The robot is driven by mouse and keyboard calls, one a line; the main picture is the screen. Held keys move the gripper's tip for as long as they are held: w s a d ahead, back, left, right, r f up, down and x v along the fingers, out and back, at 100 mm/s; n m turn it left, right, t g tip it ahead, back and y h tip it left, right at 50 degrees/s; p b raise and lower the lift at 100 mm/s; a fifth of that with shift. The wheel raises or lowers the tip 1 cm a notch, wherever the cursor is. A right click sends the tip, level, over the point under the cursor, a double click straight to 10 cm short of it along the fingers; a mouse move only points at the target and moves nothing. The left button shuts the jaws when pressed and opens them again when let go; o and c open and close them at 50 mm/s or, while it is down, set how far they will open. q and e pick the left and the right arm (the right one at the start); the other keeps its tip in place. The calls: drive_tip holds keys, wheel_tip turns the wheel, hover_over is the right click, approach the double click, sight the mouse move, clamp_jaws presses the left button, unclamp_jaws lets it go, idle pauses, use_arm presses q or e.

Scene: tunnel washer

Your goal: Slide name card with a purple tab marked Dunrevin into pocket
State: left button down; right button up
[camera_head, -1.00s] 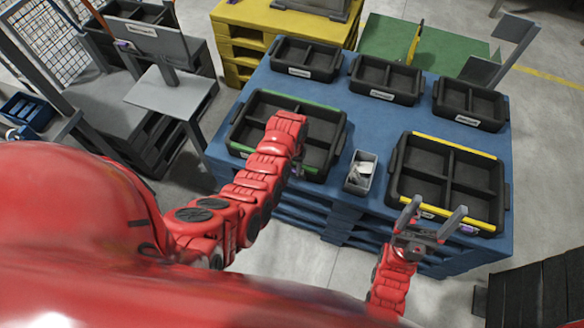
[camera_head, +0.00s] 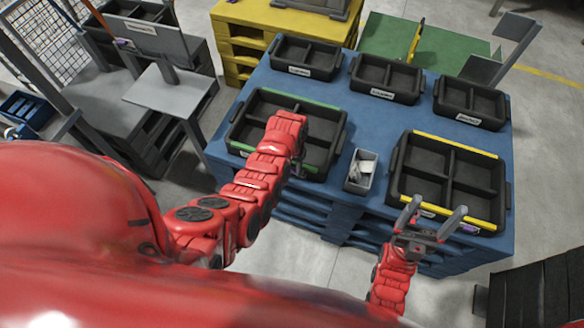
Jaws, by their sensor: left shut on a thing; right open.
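My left gripper (camera_head: 298,168) points down at the front right of the green-edged black crate (camera_head: 342,133), mostly hidden behind my red wrist. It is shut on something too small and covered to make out. I cannot pick out the purple-tabbed card or read Dunrevin. A small grey holder (camera_head: 360,184) with pale cards (camera_head: 362,170) stands right of this gripper. My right gripper (camera_head: 434,212) is open and empty in front of the yellow-edged black crate (camera_head: 398,165). A purple patch (camera_head: 468,228) shows low on that crate's front right. The green-edged crate's front pocket is largely out of sight.
The crates stand on a blue pallet table (camera_head: 330,90). Three labelled smaller black bins, left (camera_head: 305,60), middle (camera_head: 386,80) and right (camera_head: 470,104), line its back edge. A grey stand (camera_head: 172,90) is at left. Bare blue surface lies between the rows.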

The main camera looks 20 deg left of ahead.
use_arm(q)
drive_tip(key=shift+c, duration=1.8)
unclamp_jaws()
drive_tip(key=r, duration=0.2)
drive_tip(key=r+b, duration=0.1)
drive_tip(key=r, duration=0.2)
drive_tip(key=r+b, duration=0.1)
drive_tip(key=r, duration=0.1)
drive_tip(key=shift+w+r, duration=0.2)
drive_tip(key=shift+w, duration=0.05)
wheel_tip(320, 180, up, 10)
drive_tip(key=p, duration=0.7)
drive_tip(key=shift+w+p, duration=0.15)
drive_tip(key=shift+p, duration=0.15)
